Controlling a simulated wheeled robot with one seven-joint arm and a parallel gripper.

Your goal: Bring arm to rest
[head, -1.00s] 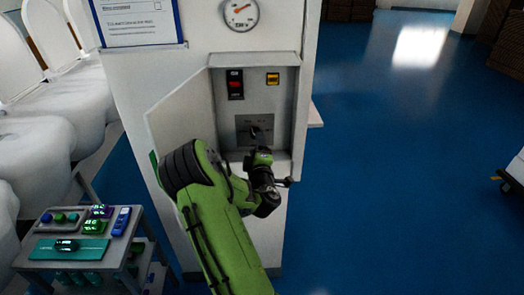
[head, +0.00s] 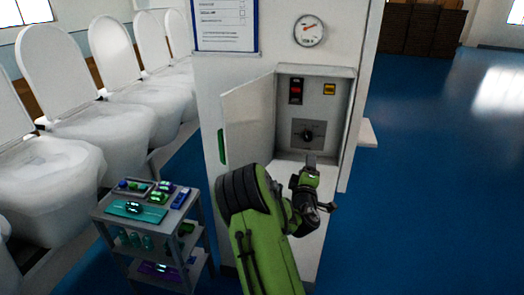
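My green arm reaches up from the bottom of the head view and bends toward an open control box. My gripper (head: 322,190) is at the lower front of the box, below the dial and apart from it as far as I can see. Its fingers are small and dark, and I cannot tell whether they are open or shut. The control box (head: 343,115) has a rotary knob (head: 308,133), a red switch (head: 296,90) and a yellow switch (head: 330,89). Its door (head: 248,122) stands open to the left.
A grey cart (head: 107,218) with several small devices and a teal mat stands left of the white pillar (head: 210,100). White toilets (head: 125,110) line the left side. A round gauge (head: 309,32) and a notice board (head: 226,22) are above. Blue floor (head: 430,180) is open at the right.

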